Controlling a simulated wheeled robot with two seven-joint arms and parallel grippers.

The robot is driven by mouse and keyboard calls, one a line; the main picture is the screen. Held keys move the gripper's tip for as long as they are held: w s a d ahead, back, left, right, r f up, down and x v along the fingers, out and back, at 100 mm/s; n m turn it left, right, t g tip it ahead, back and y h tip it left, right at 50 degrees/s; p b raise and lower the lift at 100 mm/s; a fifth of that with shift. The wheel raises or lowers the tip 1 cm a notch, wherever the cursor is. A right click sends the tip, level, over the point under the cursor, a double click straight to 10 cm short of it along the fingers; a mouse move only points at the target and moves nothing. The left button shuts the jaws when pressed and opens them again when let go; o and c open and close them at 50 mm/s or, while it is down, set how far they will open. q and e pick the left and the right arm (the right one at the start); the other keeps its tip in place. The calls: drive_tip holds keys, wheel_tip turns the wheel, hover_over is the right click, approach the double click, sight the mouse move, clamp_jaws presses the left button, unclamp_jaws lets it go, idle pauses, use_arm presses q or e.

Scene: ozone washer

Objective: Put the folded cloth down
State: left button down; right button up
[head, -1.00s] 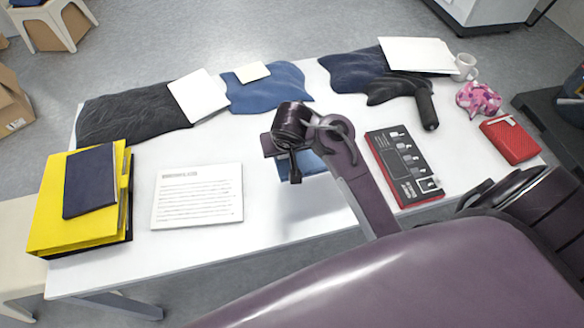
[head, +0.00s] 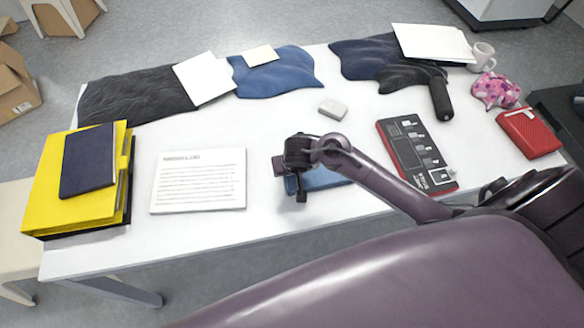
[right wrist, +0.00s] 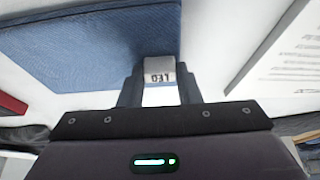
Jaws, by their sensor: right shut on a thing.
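The folded cloth (head: 328,179) is a flat blue piece, partly hidden behind my right gripper (head: 298,188) in the head view. In the right wrist view the cloth (right wrist: 90,42) spreads out flat ahead of the fingers. My left gripper is not in view.
A printed sheet (head: 198,181) lies left of the cloth; a red-and-black panel (head: 416,152) lies right. A small white block (head: 333,109) sits behind. Dark (head: 135,97) and blue (head: 275,77) cloths line the back edge. Yellow binders (head: 48,195) fill the left end.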

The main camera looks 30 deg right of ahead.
drive_tip(key=shift+r, duration=0.1)
drive_tip(key=o, duration=1.1)
drive_tip(key=shift+s+a+r, duration=0.1)
drive_tip(key=shift+r, duration=0.1)
drive_tip(key=p+v, duration=0.3)
drive_tip(key=v, duration=0.8)
drive_tip(key=shift+s+r, duration=0.25)
